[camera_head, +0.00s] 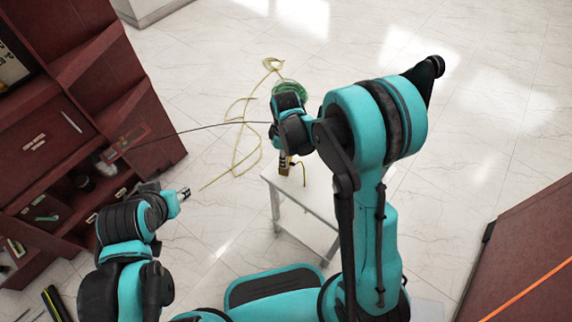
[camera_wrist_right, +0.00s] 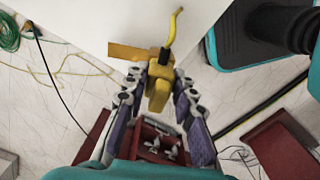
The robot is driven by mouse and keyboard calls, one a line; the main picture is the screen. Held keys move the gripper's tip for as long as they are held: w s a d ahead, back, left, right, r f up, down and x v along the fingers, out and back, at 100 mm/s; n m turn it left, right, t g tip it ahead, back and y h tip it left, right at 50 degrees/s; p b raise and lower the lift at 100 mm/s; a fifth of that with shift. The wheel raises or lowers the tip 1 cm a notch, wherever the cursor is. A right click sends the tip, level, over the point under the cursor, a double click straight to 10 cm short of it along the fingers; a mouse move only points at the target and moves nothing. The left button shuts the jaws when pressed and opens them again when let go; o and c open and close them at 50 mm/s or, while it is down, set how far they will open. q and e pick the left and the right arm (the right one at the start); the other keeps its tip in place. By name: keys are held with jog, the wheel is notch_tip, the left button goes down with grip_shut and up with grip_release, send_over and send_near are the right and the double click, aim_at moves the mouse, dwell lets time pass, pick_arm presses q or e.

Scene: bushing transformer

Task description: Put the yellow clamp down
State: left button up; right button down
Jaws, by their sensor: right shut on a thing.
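The yellow clamp (camera_head: 284,167) shows just below my right gripper (camera_head: 286,155) in the head view, over the far left part of a small white table (camera_head: 315,198). In the right wrist view the clamp (camera_wrist_right: 158,92) is between the fingers of my right gripper (camera_wrist_right: 158,82), which is shut on it. I cannot tell whether the clamp touches the table. My left gripper (camera_head: 184,193) is apart on the left, small in view; its jaws are unclear.
A dark red cabinet (camera_head: 95,80) with tools on its shelves stands at the left. A green and yellow coil (camera_head: 290,90) and loose yellow rope lie on the floor. A thin dark cable (camera_head: 205,126) stretches between cabinet and right arm. A red panel (camera_head: 530,260) stands at right.

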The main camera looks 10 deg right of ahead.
aim_at(284, 172)
jog(key=shift+f+b, duration=0.7)
jog(key=shift+f, duration=1.05)
jog(key=shift+f, duration=0.2)
jog(key=c, duration=1.3)
grip_release()
jog(key=shift+o, duration=0.2)
